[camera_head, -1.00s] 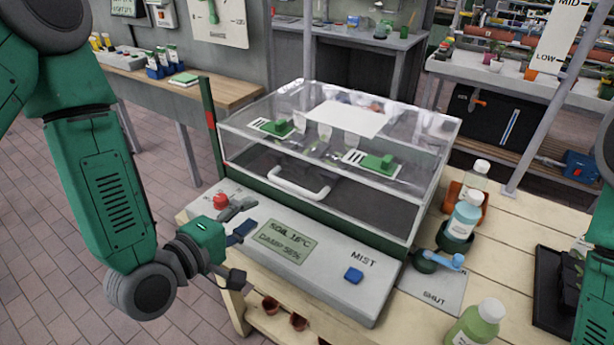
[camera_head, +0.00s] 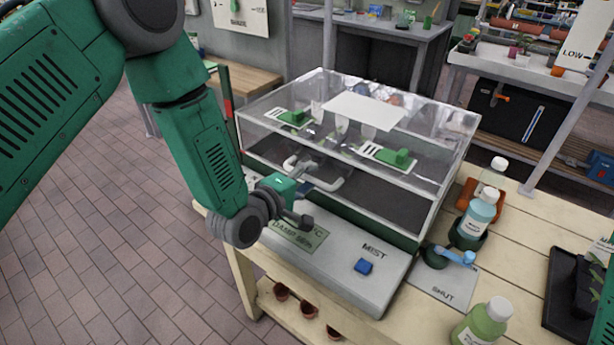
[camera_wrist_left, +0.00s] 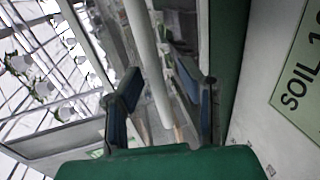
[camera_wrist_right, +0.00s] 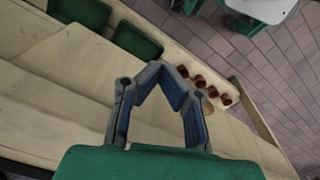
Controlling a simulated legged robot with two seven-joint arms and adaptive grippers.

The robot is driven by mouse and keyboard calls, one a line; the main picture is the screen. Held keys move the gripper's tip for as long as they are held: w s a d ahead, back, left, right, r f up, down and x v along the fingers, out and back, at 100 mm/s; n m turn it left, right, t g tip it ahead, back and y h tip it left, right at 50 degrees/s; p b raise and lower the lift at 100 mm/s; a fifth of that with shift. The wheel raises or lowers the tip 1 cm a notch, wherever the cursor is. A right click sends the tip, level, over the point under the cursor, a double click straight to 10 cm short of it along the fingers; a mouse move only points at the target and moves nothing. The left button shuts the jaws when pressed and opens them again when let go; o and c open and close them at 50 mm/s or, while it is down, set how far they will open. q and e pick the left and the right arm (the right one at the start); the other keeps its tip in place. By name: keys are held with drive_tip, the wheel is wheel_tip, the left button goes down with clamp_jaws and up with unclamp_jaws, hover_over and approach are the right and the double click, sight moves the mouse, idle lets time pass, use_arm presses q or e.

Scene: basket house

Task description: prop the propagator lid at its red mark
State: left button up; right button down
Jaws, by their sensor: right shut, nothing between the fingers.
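The propagator's clear lid (camera_head: 452,150) lies down over its green base in the head view. A white handle (camera_head: 330,184) is on its front. The red mark (camera_head: 228,107) is on a green upright post at the lid's left side. My left gripper (camera_head: 302,193) is at the left part of the handle. In the left wrist view, its blue-padded fingers (camera_wrist_left: 163,98) are apart, with the white handle (camera_wrist_left: 148,62) running between them; I see no clamping contact. My right gripper (camera_wrist_right: 166,80) is shut and empty above the bench in the right wrist view.
The control panel has a blue MIST button (camera_head: 363,266) and a display (camera_head: 298,238). A blue-handled valve (camera_head: 458,257), bottles (camera_head: 482,212) and a green bottle (camera_head: 483,323) stand right of it. A black tray (camera_head: 568,300) is farther right. Small pots (camera_head: 308,309) sit below.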

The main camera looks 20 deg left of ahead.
use_arm(q)
drive_tip(key=shift+d, duration=0.5)
clamp_jaws()
use_arm(e)
drive_tip(key=shift+d+f, duration=0.15)
drive_tip(key=shift+d, duration=0.3)
use_arm(q)
drive_tip(key=shift+a, duration=0.2)
